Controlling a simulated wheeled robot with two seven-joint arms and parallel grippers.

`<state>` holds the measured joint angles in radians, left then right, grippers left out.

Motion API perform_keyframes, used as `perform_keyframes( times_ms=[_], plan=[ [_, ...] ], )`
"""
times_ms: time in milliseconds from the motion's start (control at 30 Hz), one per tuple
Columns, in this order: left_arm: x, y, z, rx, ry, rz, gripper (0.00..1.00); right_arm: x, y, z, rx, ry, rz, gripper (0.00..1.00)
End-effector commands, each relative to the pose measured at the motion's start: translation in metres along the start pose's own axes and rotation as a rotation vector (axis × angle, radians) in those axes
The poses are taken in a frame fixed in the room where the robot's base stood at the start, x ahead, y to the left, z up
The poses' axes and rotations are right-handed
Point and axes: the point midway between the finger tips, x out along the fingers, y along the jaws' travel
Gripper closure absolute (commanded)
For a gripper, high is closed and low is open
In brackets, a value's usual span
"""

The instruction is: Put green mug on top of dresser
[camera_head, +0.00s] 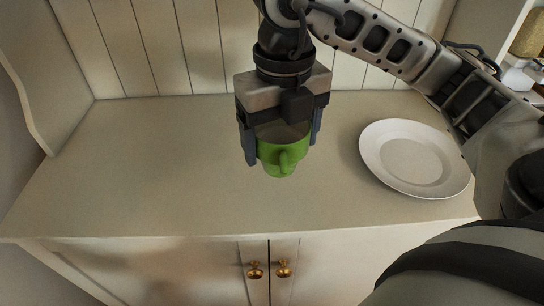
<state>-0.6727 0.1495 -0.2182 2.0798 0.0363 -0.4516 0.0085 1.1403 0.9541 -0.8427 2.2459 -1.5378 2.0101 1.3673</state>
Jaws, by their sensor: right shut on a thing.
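A green mug (281,158) is held between the two fingers of my right gripper (282,145), its handle facing the camera. The gripper points down over the middle of the cream dresser top (160,170). I cannot tell from this one view whether the mug's base touches the surface or hangs a little above it. The gripper's palm and fingers hide part of the mug's rim. My left gripper is not in view.
A white plate (415,157) lies on the dresser top to the right of the mug. The left part of the top is clear. A panelled back stands behind. Cupboard doors with brass knobs (255,270) are below the front edge.

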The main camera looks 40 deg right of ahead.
Motion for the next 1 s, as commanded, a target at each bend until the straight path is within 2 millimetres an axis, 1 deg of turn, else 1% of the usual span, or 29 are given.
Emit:
perform_keyframes(
  times_ms=[33, 100, 200, 267, 367, 433, 533, 600, 700, 900, 1000],
  plan=[
    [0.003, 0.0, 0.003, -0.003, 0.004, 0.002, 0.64, 0.015, -0.001, 0.006, 0.001, 0.01, -0.001, 0.5],
    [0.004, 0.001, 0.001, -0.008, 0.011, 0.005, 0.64, 0.025, -0.001, 0.016, 0.0, 0.006, 0.001, 0.5],
    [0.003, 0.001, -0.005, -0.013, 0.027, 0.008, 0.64, 0.034, -0.002, 0.025, -0.001, 0.003, 0.001, 0.5],
    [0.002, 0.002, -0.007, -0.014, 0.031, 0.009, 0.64, 0.037, -0.003, 0.028, -0.002, 0.002, 0.001, 0.5],
    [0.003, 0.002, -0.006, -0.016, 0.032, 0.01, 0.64, 0.043, -0.003, 0.033, 0.0, 0.001, 0.001, 0.5],
    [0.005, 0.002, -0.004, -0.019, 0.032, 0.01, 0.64, 0.052, -0.004, 0.039, 0.0, 0.005, 0.001, 0.5],
    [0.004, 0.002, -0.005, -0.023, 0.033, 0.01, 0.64, 0.068, -0.004, 0.037, -0.004, 0.007, 0.0, 0.5],
    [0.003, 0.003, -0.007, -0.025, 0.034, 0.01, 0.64, 0.074, -0.004, 0.037, -0.002, 0.004, -0.001, 0.5],
    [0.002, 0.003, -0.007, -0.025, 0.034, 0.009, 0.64, 0.078, -0.004, 0.038, -0.002, 0.0, -0.001, 0.5],
    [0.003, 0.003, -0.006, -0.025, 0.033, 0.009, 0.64, 0.078, -0.004, 0.038, -0.002, -0.001, 0.0, 0.5],
    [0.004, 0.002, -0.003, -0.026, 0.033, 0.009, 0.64, 0.081, -0.004, 0.038, -0.002, 0.0, 0.0, 0.5]
  ],
)
